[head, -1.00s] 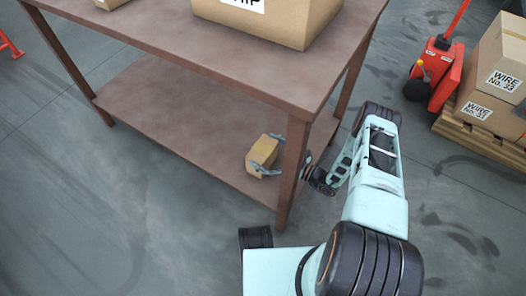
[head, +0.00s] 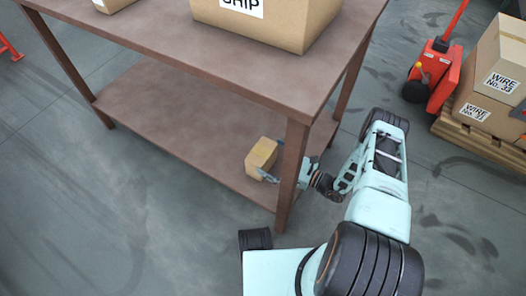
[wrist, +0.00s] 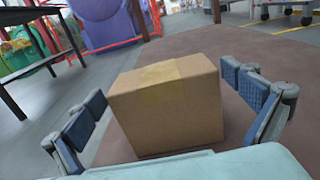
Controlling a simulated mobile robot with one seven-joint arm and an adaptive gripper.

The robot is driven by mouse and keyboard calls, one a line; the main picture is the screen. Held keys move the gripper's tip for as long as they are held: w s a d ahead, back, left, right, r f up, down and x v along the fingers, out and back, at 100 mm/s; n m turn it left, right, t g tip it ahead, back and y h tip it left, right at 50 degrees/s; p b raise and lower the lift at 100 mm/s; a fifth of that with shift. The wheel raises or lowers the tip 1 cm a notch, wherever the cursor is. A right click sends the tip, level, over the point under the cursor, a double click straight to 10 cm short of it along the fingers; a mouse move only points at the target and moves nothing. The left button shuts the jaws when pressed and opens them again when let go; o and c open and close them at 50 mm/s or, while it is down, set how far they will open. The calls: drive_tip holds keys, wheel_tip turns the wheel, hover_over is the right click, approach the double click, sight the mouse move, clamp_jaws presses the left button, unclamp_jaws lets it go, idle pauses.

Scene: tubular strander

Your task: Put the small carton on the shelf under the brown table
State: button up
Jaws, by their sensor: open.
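The small carton (head: 261,157) rests on the lower shelf (head: 170,122) of the brown table (head: 255,75), near its right front leg. In the wrist view the carton (wrist: 168,105) stands upright between the spread fingers, with a gap on each side. My gripper (head: 268,173) reaches in past the right front leg, which hides part of it. In the wrist view my gripper (wrist: 178,112) is open, with blue pads clear of the carton.
A large carton (head: 265,25) and a smaller box (head: 112,4) sit on the tabletop. A red pallet jack (head: 433,75) and stacked wire cartons (head: 490,85) stand at the right. The table leg (head: 291,175) is close to my wrist. The shelf's left part is clear.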

drive_tip(key=p+v, duration=0.1)
drive_tip(key=v, duration=0.8)
drive_tip(key=shift+w+r, duration=0.1)
drive_tip(key=shift+r, duration=0.05)
